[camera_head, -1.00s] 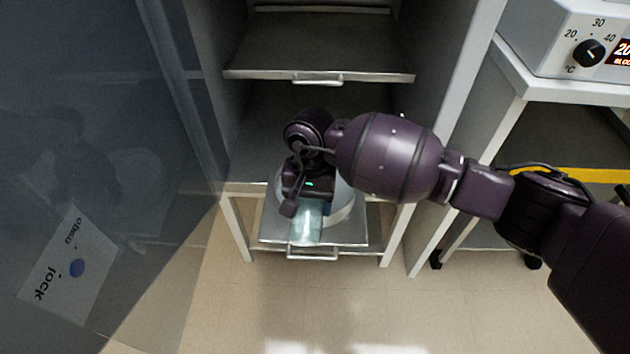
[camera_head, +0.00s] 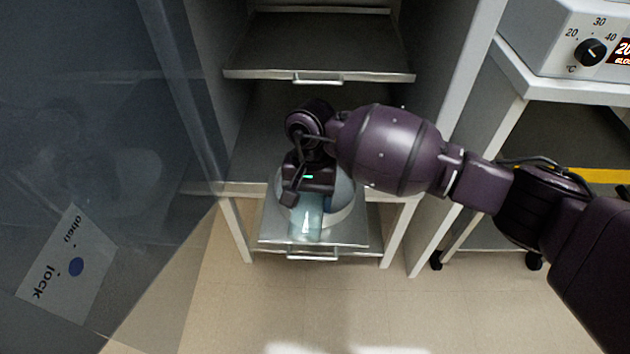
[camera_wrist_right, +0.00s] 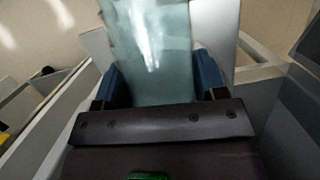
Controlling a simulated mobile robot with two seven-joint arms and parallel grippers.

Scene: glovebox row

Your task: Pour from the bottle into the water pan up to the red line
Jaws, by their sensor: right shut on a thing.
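My right gripper (camera_head: 309,197) is shut on the bottle (camera_head: 307,223), a pale blue-green see-through vessel. In the right wrist view the bottle (camera_wrist_right: 152,45) sits between the two blue finger pads of the gripper (camera_wrist_right: 165,78). The water pan (camera_head: 343,208) is a round light-coloured pan on the low pulled-out shelf, beneath my gripper and the bottle. My wrist hides much of the pan. The red line and the water level cannot be made out. My left gripper is not in view.
The low shelf (camera_head: 354,236) juts out with a handle at its front. Another pulled-out shelf (camera_head: 318,45) is above it. A glass door (camera_head: 120,130) with a lock label stands at left. A bench with a dial unit (camera_head: 560,40) is at right.

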